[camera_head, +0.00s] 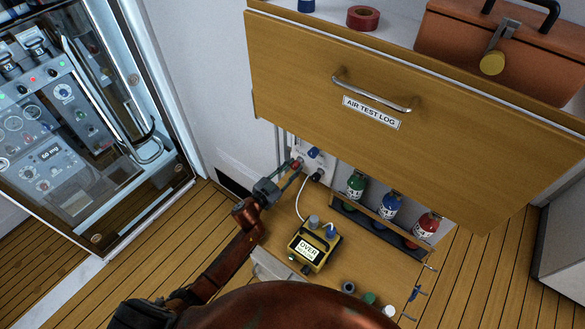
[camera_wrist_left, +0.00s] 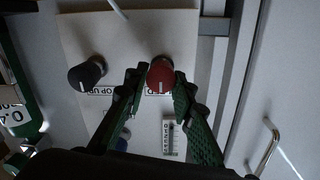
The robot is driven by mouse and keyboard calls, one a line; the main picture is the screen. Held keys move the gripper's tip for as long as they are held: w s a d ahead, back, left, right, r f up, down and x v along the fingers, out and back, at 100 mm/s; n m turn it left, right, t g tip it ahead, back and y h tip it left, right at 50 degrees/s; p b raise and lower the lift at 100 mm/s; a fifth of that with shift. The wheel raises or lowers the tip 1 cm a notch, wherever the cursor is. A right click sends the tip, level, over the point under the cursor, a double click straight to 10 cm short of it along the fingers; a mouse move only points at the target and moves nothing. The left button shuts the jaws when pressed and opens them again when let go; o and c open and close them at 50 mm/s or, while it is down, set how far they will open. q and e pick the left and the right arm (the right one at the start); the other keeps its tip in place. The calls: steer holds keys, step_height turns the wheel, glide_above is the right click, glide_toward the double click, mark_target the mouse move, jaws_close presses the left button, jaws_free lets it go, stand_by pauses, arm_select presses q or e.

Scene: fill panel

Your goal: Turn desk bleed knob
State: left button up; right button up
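A red knob (camera_head: 296,164) sits on a pale wall panel (camera_head: 325,163) behind the desk top. It is large in the left wrist view (camera_wrist_left: 161,74), with a white pointer line facing down and a partly hidden label below. A black knob (camera_wrist_left: 86,74), labelled in part "OP UP", sits left of it. A blue knob (camera_head: 313,152) is on the same panel. My left gripper (camera_head: 285,180) reaches the panel. In the wrist view its fingers (camera_wrist_left: 159,88) are apart, on either side of the red knob; contact is not clear. My right gripper is not in view.
A wooden "AIR TEST LOG" drawer (camera_head: 400,120) overhangs the panel. Green, blue and red bottles (camera_head: 389,208) stand in a rack to its right. A yellow box (camera_head: 314,250) lies on the desk. A glass-fronted cabinet (camera_head: 90,110) stands at left.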

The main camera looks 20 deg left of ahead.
arm_select(q)
steer(key=o, duration=0.5)
steer(key=shift+c, duration=0.2)
steer(key=v, duration=1.2)
steer(key=shift+s, duration=0.1)
